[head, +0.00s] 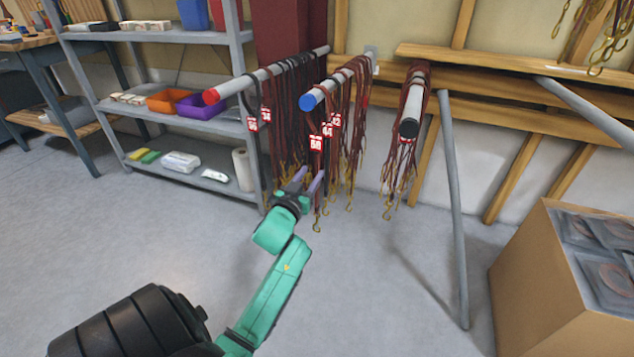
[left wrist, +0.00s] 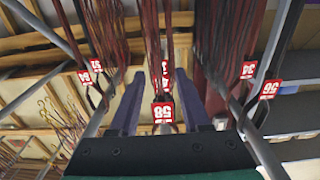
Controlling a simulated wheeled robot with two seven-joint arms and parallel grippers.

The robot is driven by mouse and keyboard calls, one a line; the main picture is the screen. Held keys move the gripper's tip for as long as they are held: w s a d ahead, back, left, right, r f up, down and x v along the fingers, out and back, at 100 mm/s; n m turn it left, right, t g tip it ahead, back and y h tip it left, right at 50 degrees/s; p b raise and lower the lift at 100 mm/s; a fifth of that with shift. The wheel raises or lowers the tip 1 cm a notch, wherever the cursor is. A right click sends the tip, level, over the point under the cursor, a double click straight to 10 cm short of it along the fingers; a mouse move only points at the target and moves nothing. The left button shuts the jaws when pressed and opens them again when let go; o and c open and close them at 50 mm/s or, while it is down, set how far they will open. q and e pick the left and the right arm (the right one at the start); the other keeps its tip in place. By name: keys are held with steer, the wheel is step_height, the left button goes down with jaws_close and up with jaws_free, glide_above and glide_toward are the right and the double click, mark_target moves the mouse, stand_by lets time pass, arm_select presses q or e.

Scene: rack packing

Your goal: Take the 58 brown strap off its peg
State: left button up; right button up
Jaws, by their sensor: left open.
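The 58 strap hangs from the blue-ended peg (head: 312,100) among several brown straps. Its red 58 tag (head: 316,143) hangs at the front of that bunch. In the left wrist view the 58 tag (left wrist: 162,113) lies upside down between the purple fingers, close to the palm. My left gripper (head: 308,177) is open, below the tag and in front of the hanging straps. Its two fingers point toward the bunch, and I see no grip on any strap. The 58 strap's full length cannot be told apart from its neighbours. My right gripper is out of view.
A red-ended peg (head: 212,96) with dark straps and tags is close on the left. A black-ended peg (head: 409,127) with more straps is on the right. A grey shelf (head: 160,117) stands left, a cardboard box (head: 535,275) at lower right. The floor between is clear.

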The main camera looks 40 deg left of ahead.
mark_target(316, 167)
arm_select(q)
steer(key=b+x, duration=0.1)
steer(key=x, duration=0.3)
steer(key=shift+w+r, duration=0.1)
steer(key=shift+w, duration=0.3)
steer(key=shift+s, duration=0.1)
jaws_close()
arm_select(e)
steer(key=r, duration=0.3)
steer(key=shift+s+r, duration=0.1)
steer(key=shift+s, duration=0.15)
